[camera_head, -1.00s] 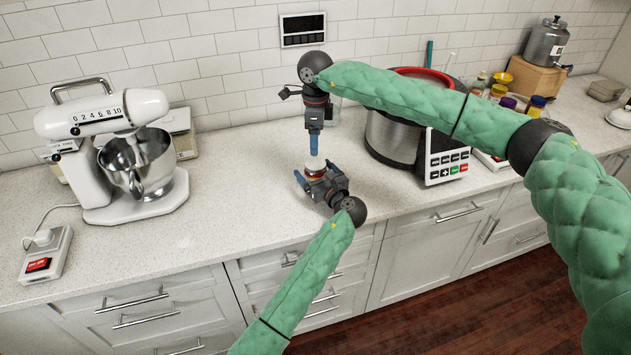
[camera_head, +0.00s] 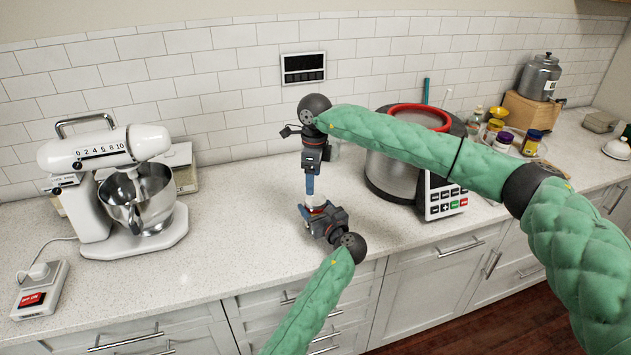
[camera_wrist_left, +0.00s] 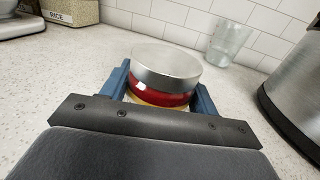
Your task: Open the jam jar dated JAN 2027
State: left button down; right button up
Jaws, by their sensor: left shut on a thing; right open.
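A small jar (camera_head: 316,201) with a silver lid stands upright on the counter near its front edge. In the left wrist view the jar (camera_wrist_left: 165,75) shows red contents below the lid, and the lid is on. No date is readable. My left gripper (camera_wrist_left: 162,97) is shut around the jar's body, one blue finger on each side; in the head view it reaches in from the front. My right gripper (camera_head: 309,190) points straight down just above the lid. Its fingers overlap in the head view, and I cannot tell whether they touch the lid.
A steel cooker (camera_head: 395,175) with a red rim stands right of the jar. A stand mixer (camera_head: 110,190) is at the left. A clear glass (camera_wrist_left: 229,42) stands behind the jar. Several jars, including a dark-lidded one (camera_head: 533,140), stand far right. Counter between mixer and jar is clear.

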aim_at(315, 199)
jog(key=m, duration=0.5)
jog(key=shift+r, duration=0.1)
jog(key=m, duration=0.4)
jog(key=shift+r, duration=0.1)
jog(key=m, duration=0.4)
jog(key=shift+w+r, duration=0.1)
jog(key=shift+r, duration=0.05)
jog(key=m, duration=0.4)
jog(key=shift+d, duration=0.1)
jog(key=m, duration=0.4)
jog(key=shift+w+r, duration=0.1)
jog(key=m, duration=0.4)
jog(key=shift+d, duration=0.1)
jog(key=m, duration=0.9)
jog(key=shift+m, duration=0.3)
jog(key=shift+f, duration=4.05)
